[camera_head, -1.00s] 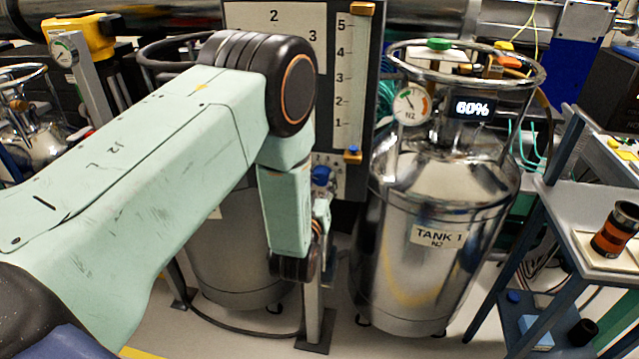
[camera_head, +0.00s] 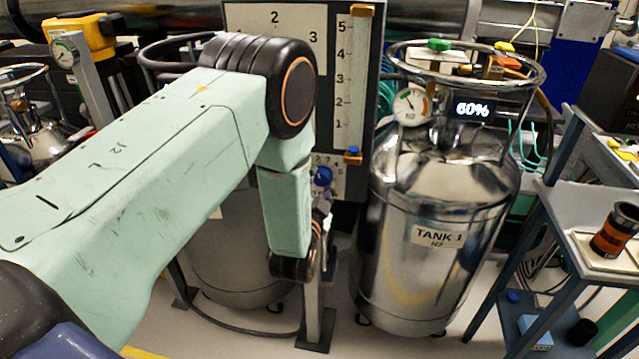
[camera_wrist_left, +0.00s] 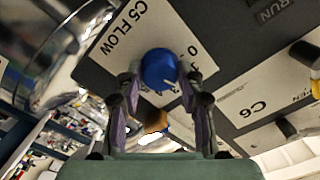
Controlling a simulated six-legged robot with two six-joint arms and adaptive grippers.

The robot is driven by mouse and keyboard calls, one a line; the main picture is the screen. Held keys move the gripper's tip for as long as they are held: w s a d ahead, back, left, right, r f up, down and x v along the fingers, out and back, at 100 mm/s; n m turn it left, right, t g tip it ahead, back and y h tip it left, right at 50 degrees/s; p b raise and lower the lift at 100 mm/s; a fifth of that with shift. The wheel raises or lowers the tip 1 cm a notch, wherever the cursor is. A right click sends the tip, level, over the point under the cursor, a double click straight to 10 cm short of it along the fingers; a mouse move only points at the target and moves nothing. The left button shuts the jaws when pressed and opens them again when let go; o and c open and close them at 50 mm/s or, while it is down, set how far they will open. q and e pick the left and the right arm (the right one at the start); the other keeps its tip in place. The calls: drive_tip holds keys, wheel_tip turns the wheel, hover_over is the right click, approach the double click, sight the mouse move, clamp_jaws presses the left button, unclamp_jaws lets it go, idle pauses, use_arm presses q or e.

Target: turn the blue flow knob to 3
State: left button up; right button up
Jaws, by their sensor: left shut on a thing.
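The blue flow knob (camera_head: 322,176) sits on a panel at the middle of the head view, with small numbers beside it. In the left wrist view the knob (camera_wrist_left: 158,68) stands on a white plate (camera_wrist_left: 140,32) marked "C5 FLOW", with a scale starting at 0. My left gripper (camera_wrist_left: 160,82) is shut on it, one finger on each side. My arm hides most of the gripper in the head view. A light mark shows on the knob's side, but I cannot tell which number it points to. My right gripper is not in view.
A vertical scale (camera_head: 348,85) marked 1 to 5 stands above the knob, with a blue piece near its foot. A steel tank (camera_head: 440,270) labelled "TANK 1" stands close on the right. A "C6" plate (camera_wrist_left: 258,92) is nearby. A shelf stands at far right.

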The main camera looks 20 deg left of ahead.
use_arm(q)
drive_tip(key=m, duration=0.6)
drive_tip(key=shift+m, duration=0.4)
idle(0.3)
drive_tip(key=o, duration=1.2)
drive_tip(key=shift+s, duration=0.1)
drive_tip(key=v, duration=1.1)
drive_tip(key=shift+s, duration=0.4)
drive_tip(key=shift+f, duration=0.1)
